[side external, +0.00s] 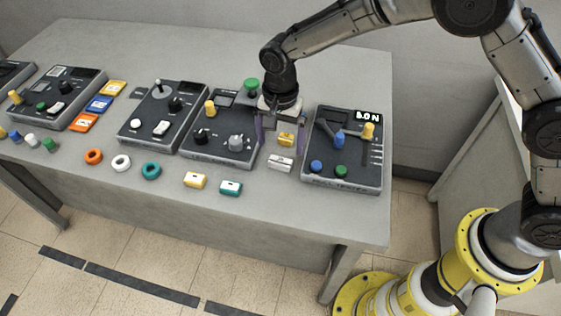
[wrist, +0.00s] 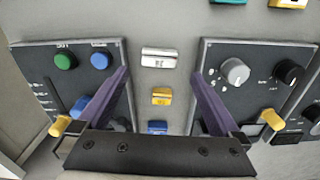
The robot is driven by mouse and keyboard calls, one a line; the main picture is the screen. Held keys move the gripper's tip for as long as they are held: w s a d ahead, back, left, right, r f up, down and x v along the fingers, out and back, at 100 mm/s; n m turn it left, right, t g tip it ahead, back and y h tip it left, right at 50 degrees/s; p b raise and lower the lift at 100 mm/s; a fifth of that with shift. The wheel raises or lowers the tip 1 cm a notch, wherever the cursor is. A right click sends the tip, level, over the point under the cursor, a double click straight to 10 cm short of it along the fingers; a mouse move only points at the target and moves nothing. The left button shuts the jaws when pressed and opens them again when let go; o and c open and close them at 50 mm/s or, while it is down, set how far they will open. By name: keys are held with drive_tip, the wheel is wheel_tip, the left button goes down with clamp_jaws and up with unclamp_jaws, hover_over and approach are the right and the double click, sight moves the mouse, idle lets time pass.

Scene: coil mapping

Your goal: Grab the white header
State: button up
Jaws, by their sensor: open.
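The white header (side external: 281,163) is a small block lying on the table between two dark control panels. It also shows in the wrist view (wrist: 160,58), near the upper middle, just beyond the fingertips. My gripper (side external: 281,146) is above the table with its purple fingers spread wide and nothing between them. In the wrist view my gripper (wrist: 160,74) has one finger to each side of the header column. A yellow header (side external: 286,139) lies behind the white one. A blue header (wrist: 157,127) lies beyond the yellow one, nearer the gripper body in the wrist view.
A panel with blue and green knobs (side external: 346,180) stands to the right, and a panel with grey and black knobs (side external: 218,152) to the left. Both are close to the fingers. Yellow (side external: 195,181) and teal (side external: 231,188) blocks lie near the table's front edge.

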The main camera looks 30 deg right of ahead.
sight(281, 159)
drive_tip(key=shift+f, duration=2.85)
drive_tip(key=c, duration=1.3)
